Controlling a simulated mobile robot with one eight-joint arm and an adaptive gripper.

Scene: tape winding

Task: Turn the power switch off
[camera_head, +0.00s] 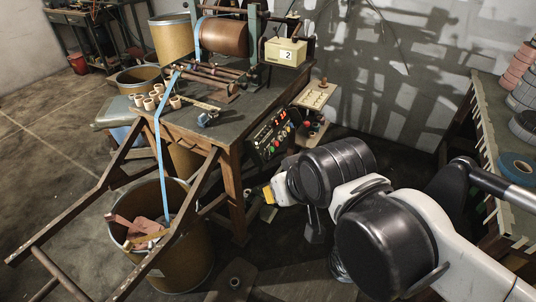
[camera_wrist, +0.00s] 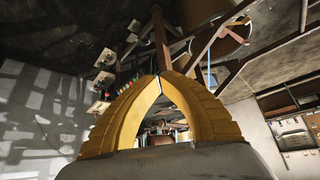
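A dark control panel (camera_head: 270,136) with lit red digits and several coloured buttons and knobs hangs at the right front edge of the workbench. I cannot tell which of its controls is the power switch. Small coloured buttons on the panel also show behind my fingers in the wrist view (camera_wrist: 127,87), partly hidden. My gripper (camera_head: 267,193) is below the panel in the head view, apart from it, with yellow fingertips pointing left. In the wrist view, the two yellow fingers of my gripper (camera_wrist: 161,74) meet at their tips with nothing seen between them.
The workbench (camera_head: 228,118) carries a winding machine with a copper-coloured roll (camera_head: 225,38). A small wooden shelf (camera_head: 314,95) juts out beside the panel. A barrel (camera_head: 181,260) stands front left. A side table (camera_head: 483,112) with tape rolls stands at the right.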

